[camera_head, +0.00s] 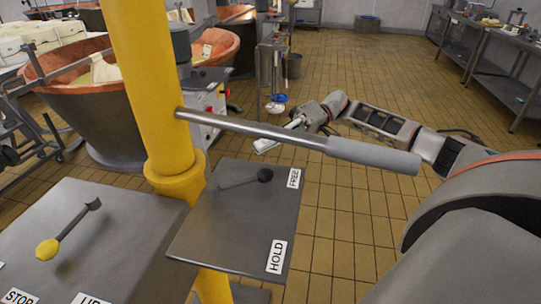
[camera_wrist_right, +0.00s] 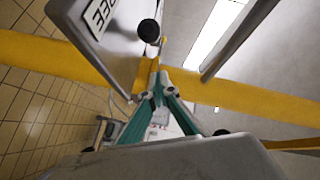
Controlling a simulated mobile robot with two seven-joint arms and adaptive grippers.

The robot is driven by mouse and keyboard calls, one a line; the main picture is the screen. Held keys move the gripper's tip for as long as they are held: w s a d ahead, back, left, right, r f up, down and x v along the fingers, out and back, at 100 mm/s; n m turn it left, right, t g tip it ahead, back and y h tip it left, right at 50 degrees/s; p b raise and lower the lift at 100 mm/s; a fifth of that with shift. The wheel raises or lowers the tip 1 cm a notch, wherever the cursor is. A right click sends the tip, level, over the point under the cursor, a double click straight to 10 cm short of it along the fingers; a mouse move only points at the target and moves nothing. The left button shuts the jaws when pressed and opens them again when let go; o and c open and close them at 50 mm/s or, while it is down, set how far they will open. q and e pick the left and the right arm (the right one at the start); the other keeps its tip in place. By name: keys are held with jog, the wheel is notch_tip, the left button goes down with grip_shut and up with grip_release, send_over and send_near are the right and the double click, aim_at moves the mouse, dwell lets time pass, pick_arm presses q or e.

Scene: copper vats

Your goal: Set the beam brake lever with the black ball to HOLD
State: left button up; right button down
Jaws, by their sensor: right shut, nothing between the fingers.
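The beam brake lever (camera_head: 238,183) is a thin dark rod on a grey plate, and its black ball (camera_head: 265,174) lies beside the FREE label (camera_head: 293,178). The HOLD label (camera_head: 277,256) is at the plate's near right corner. In the right wrist view the black ball (camera_wrist_right: 149,31) is beyond my fingertips, near the FREE label (camera_wrist_right: 100,15). My right gripper (camera_head: 264,146) is beyond the plate's far edge, shut and empty. Its teal fingers converge in the right wrist view (camera_wrist_right: 157,88), apart from the ball. My left gripper is not in view.
A long grey bar (camera_head: 300,139) juts from the yellow post (camera_head: 146,80) above the plate, in front of my right gripper. A second lever with a yellow ball (camera_head: 47,249) is on the left panel (camera_head: 110,235). Copper vats (camera_head: 105,115) stand behind; tiled floor is open at right.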

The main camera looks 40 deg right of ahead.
aim_at(249, 181)
jog(key=s, duration=0.1)
jog(key=s+a+f, duration=0.1)
jog(key=shift+s, duration=0.3)
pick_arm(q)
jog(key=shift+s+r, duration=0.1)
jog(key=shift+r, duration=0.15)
pick_arm(e)
jog(key=shift+s+a+f, duration=0.15)
jog(key=shift+s+f, duration=0.15)
jog(key=shift+s, duration=0.15)
pick_arm(q)
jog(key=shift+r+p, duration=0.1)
jog(key=shift+p, duration=0.2)
